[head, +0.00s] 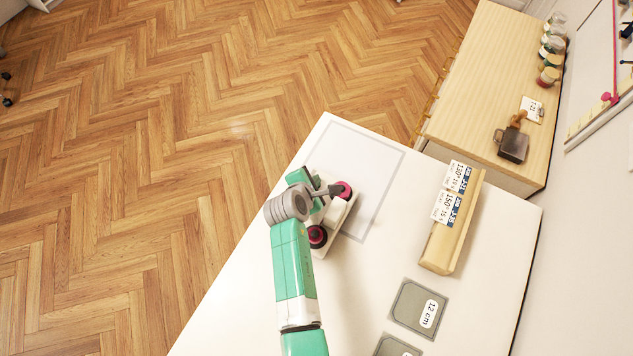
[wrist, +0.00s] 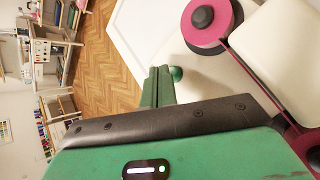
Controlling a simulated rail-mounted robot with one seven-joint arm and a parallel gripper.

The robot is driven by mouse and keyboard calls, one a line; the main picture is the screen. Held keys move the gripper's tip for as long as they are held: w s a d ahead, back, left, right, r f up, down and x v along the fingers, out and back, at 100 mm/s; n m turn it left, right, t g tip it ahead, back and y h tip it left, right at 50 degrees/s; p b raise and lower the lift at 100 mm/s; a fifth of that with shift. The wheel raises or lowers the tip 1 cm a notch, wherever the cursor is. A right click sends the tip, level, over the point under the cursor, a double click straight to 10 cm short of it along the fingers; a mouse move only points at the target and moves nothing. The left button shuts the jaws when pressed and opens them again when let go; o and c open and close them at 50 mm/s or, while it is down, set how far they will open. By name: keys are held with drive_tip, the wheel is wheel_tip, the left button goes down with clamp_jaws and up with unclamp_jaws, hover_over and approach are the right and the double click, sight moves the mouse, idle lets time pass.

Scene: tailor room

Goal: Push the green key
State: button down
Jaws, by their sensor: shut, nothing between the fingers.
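A pale device with pink-and-dark spools (head: 347,212) sits on the white table, and my arm covers part of it in the head view. One pink spool shows at the top right of the wrist view (wrist: 207,18). The green key (wrist: 176,73) is a small round knob in the wrist view, just right of my fingertips. My gripper (wrist: 159,70) is shut and empty, its two green fingers together beside the knob. I cannot tell whether they touch it. The knob cannot be made out in the head view.
A wooden block with labelled cards (head: 450,235) stands right of the device. A grey pad marked 12 cm (head: 405,297) lies nearer the front. A wooden cabinet (head: 485,85) with jars stands behind. The table between device and block is clear.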

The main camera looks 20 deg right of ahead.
drive_tip(key=shift+f, duration=0.5)
drive_tip(key=shift+r+p, duration=0.4)
drive_tip(key=shift+r, duration=0.15)
wheel_tip(320, 180, up, 6)
drive_tip(key=p, duration=0.5)
drive_tip(key=shift+p, duration=0.4)
idle(0.4)
